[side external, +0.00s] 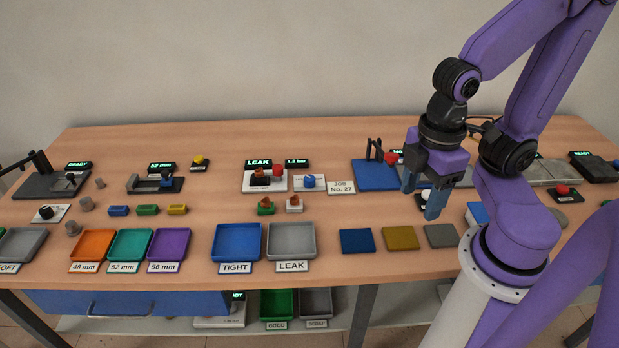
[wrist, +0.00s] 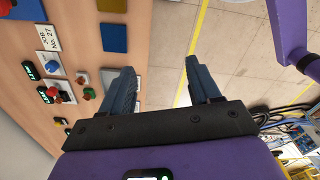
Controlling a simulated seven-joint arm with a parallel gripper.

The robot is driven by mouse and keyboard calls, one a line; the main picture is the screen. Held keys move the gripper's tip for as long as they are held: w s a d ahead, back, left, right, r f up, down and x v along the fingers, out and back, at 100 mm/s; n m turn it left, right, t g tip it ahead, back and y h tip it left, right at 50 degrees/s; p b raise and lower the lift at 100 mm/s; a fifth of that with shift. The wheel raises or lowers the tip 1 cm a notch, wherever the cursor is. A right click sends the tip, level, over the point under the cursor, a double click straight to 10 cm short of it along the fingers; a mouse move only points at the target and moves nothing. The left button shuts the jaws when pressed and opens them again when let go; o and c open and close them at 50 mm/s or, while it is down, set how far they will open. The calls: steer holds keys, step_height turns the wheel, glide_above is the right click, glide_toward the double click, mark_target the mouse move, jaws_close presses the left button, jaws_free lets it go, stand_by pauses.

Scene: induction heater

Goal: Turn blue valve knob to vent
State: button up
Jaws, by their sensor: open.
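The blue valve knob (side external: 309,181) sits on a small white plate (side external: 298,187) at mid-table, just left of the JOB No. 27 card. A small blue round shape at the left of the wrist view (wrist: 53,67) appears to be the same knob. The marking on its plate is too small to read. My gripper (side external: 422,195) is open and empty, well to the right of the knob and raised above the table. In the wrist view both fingers (wrist: 160,67) are apart, with floor behind the gap.
Left of the knob is a white-based fixture (side external: 250,185) with red and dark parts; displays read LEAK (side external: 258,163) and 1.2 bar (side external: 297,162). TIGHT (side external: 237,240) and LEAK (side external: 291,240) trays stand in front. A blue stand (side external: 376,176) lies between knob and gripper.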

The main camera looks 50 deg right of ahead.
steer(key=w+a+m, duration=0.3)
steer(key=w, duration=0.7)
steer(key=m, duration=1)
glide_above(310, 178)
step_height(310, 178, down, 6)
step_height(310, 178, down, 17)
steer(key=shift+f, duration=0.1)
steer(key=c, duration=1)
